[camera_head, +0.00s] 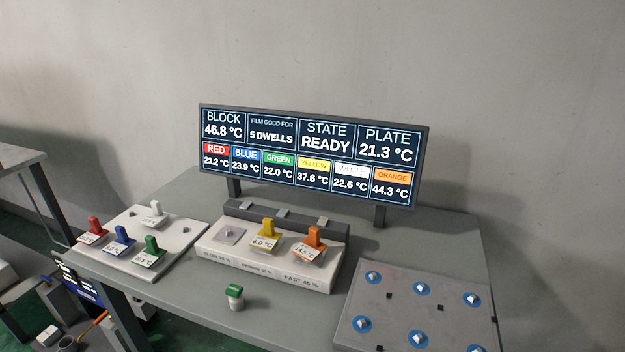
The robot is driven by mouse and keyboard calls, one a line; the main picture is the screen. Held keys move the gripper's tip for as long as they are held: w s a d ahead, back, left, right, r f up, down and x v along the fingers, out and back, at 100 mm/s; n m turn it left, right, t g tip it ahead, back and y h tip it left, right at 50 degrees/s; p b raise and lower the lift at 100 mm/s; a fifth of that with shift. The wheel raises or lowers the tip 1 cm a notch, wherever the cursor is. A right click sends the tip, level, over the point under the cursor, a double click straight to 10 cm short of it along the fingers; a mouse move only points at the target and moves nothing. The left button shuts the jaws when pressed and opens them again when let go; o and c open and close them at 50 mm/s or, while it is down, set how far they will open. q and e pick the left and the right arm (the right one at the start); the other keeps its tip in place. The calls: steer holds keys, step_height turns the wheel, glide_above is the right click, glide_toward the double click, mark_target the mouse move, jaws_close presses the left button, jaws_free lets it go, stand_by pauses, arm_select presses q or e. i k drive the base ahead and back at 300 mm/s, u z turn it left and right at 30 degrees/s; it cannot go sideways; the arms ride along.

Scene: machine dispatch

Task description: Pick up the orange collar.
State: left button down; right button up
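The orange collar (314,237) stands upright at the right-hand place of the white block station (210,246), with a small white label on its front. The label's text is too small to read surely. The yellow collar (267,229) stands to its left on the same station, and the station's left place is empty. The front edge below the orange collar reads FAST. The display reads ORANGE 44.3 °C and STATE READY. Neither of my grippers shows in this view.
A white plate (184,256) at left holds red, blue, green and white collars. A small green-capped cylinder (236,303) stands at the table's front. A grey board (400,310) with blue round spots lies at right. The display panel (315,196) stands behind the station.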

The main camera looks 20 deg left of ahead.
mark_target(311, 248)
steer(key=k, duration=0.95)
steer(key=u, duration=1.15)
steer(key=i, duration=0.9)
steer(key=z, duration=0.65)
steer(key=i, duration=0.7)
steer(key=z, duration=0.65)
